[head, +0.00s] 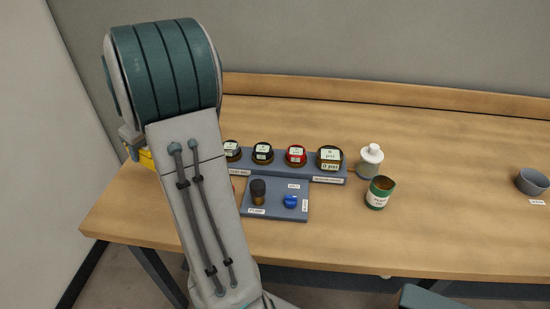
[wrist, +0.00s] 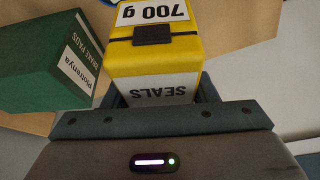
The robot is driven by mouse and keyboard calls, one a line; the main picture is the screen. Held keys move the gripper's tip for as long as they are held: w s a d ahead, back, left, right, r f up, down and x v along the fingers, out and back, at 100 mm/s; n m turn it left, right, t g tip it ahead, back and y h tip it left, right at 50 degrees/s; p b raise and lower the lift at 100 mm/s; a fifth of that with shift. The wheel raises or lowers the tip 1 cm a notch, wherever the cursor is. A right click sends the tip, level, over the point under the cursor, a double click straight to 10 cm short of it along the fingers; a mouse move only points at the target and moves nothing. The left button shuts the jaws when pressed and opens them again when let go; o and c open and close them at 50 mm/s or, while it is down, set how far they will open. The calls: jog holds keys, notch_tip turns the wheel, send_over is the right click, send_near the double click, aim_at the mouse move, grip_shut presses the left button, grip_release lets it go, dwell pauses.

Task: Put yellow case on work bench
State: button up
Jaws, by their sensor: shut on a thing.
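The yellow case (wrist: 150,57) fills the middle of the wrist view. It has a black latch and labels reading "SEALS" and "700 g". My gripper (wrist: 155,100) is shut on it, with the dark fingers at its sides. In the head view only a yellow sliver of the case (head: 147,158) shows behind my arm, near the left end of the work bench (head: 420,235). I cannot tell whether the case touches the bench top.
A green box (wrist: 45,75) labelled "BRAKE PADS" is close beside the case. On the bench are a grey rack of gauges (head: 330,158), a tray with a blue knob (head: 291,201), a white bottle (head: 370,160), a green can (head: 380,192) and a grey bowl (head: 532,181). The right half is mostly free.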

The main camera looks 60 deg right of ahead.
jog(key=shift+s+d+r, duration=0.3)
jog(key=shift+d+r, duration=0.25)
jog(key=shift+d, duration=0.3)
jog(key=w+a+f, duration=0.1)
jog(key=a+f, duration=0.1)
jog(key=a, duration=0.1)
jog(key=w+a+f, duration=0.1)
jog(key=a+f, duration=0.1)
jog(key=a, duration=0.2)
jog(key=w+a+f+p, duration=0.1)
jog(key=w+a+f, duration=0.1)
jog(key=a+f, duration=0.1)
jog(key=shift+a, duration=0.5)
jog(key=shift+f+p, duration=0.35)
jog(key=shift+f, duration=1.7)
jog(key=shift+f, duration=0.15)
jog(key=o, duration=1.5)
